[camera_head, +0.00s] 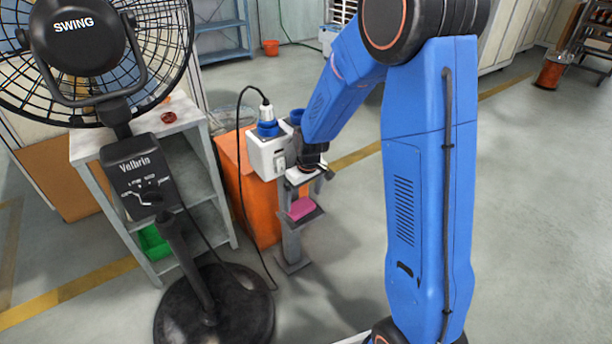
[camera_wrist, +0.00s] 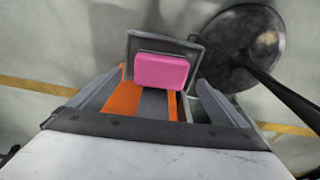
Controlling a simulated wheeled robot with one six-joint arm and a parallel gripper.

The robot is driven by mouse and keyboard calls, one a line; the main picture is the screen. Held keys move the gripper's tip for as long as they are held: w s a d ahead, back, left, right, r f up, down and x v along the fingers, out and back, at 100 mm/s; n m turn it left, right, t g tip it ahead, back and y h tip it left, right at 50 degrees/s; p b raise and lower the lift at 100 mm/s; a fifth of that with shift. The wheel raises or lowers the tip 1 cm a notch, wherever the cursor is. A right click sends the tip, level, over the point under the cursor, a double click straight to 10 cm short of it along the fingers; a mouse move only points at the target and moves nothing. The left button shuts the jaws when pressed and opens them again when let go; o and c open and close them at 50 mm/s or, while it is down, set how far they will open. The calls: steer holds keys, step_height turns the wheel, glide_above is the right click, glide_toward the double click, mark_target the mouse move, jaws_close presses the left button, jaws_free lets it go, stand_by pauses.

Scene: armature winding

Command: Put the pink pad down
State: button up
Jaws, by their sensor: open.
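The pink pad (camera_head: 301,208) lies on a small grey shelf (camera_head: 313,217) on a post stand. In the wrist view the pad (camera_wrist: 161,71) rests flat on the dark-rimmed grey plate (camera_wrist: 135,43). My gripper (camera_head: 304,187) is above the pad in the head view, pointing down. In the wrist view my gripper (camera_wrist: 160,92) has its two grey fingers spread wide, one towards each side of the pad. They appear apart from the pad, and nothing is held between them. The exact height gap is hard to tell.
A white box with a blue-topped plug (camera_head: 267,150) and black cable stands beside my wrist. An orange bin (camera_head: 240,195) is left of the stand. A fan on a round black base (camera_head: 215,310) and a shelf unit (camera_head: 205,170) stand further left. Floor at right is clear.

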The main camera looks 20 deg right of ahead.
step_height(320, 180, up, 12)
steer(key=s, duration=0.1)
steer(key=shift+s+d+f, duration=0.25)
steer(key=shift+s+d, duration=0.1)
steer(key=s+d+r+m+t, duration=0.2)
steer(key=s+d+r, duration=0.1)
steer(key=s+r, duration=0.95)
steer(key=s+d+r+m+t, duration=0.1)
steer(key=s+d+m, duration=0.1)
steer(key=s, duration=1.7)
steer(key=shift+d+h, duration=0.3)
steer(key=shift+d, duration=0.2)
